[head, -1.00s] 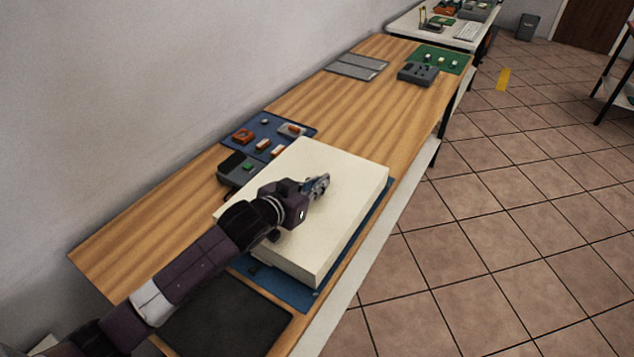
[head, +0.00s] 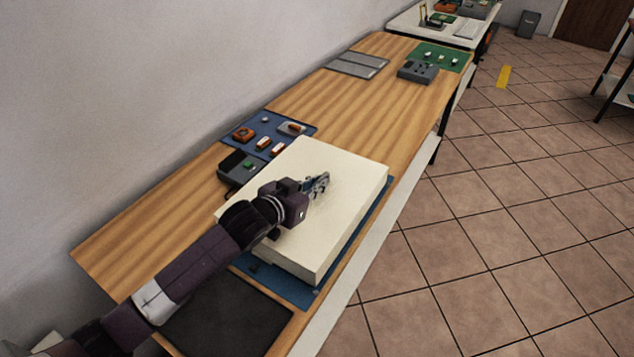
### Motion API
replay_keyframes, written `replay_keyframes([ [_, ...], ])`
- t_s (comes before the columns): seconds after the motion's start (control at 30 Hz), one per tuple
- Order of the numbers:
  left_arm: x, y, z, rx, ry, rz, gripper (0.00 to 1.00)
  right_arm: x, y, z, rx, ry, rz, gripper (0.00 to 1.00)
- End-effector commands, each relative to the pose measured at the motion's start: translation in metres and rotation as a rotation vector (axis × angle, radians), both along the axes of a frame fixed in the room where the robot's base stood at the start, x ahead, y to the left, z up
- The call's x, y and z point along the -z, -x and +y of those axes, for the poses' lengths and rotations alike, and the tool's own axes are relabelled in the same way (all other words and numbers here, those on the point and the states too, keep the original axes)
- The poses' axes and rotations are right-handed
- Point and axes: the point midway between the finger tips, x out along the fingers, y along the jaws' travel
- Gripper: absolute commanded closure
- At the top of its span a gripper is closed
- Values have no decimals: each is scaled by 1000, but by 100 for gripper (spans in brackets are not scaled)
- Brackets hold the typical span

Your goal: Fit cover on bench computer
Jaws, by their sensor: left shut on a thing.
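A large cream cover (head: 335,165), box-shaped with a flat top, sits over a blue mat (head: 285,287) on the wooden bench. The body of the bench computer is not visible; the cover hides whatever lies beneath it. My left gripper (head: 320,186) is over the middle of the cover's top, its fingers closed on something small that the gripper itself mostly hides. My right gripper is not in view.
A dark flat pad (head: 228,315) lies at the near end. Behind the cover are a grey device (head: 238,168) and a blue mat (head: 262,124) with small parts. Further along are grey panels (head: 357,64), a grey box (head: 417,72) and a green mat (head: 447,55). The middle bench is clear.

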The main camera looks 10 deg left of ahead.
Motion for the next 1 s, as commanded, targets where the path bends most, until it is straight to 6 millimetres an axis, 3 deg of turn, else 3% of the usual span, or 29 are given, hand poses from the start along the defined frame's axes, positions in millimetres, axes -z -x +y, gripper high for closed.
replay_keyframes([
  [1.0, 9, 0, 0, 0, 2, -4, 100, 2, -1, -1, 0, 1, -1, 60],
])
